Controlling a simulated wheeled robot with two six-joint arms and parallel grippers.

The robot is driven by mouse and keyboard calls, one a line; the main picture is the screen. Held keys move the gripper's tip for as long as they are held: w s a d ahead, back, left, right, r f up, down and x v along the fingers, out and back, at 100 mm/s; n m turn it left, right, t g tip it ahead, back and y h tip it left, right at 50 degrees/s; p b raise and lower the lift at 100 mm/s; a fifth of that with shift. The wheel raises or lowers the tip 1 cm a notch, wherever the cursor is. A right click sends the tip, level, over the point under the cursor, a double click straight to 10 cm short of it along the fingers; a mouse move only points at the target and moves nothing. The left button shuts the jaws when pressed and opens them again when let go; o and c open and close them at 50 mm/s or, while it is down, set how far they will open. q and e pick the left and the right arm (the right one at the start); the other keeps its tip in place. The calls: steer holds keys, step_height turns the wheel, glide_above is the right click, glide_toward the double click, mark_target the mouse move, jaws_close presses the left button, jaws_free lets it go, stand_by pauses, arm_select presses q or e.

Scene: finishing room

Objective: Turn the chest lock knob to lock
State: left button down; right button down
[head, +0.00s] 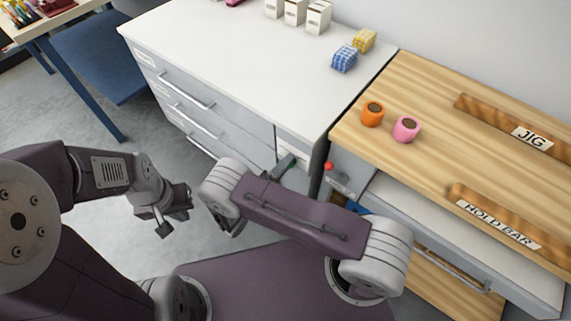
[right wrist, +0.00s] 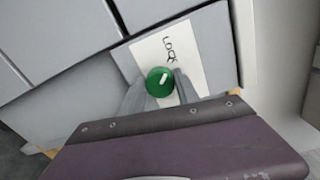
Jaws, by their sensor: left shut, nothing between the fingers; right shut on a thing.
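The chest lock knob (right wrist: 160,82) is a round green knob with a white mark on its face. My right gripper (right wrist: 163,90) is shut on the knob, one grey finger on each side. In the head view my right arm hides most of that gripper, at the front right of the grey drawer chest (head: 230,58). My left gripper (head: 172,222) is shut and empty, over the floor in front of the chest.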

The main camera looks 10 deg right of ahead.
stand_by(0.4)
steer(key=c, duration=0.9)
jaws_free()
steer(key=v, duration=0.9)
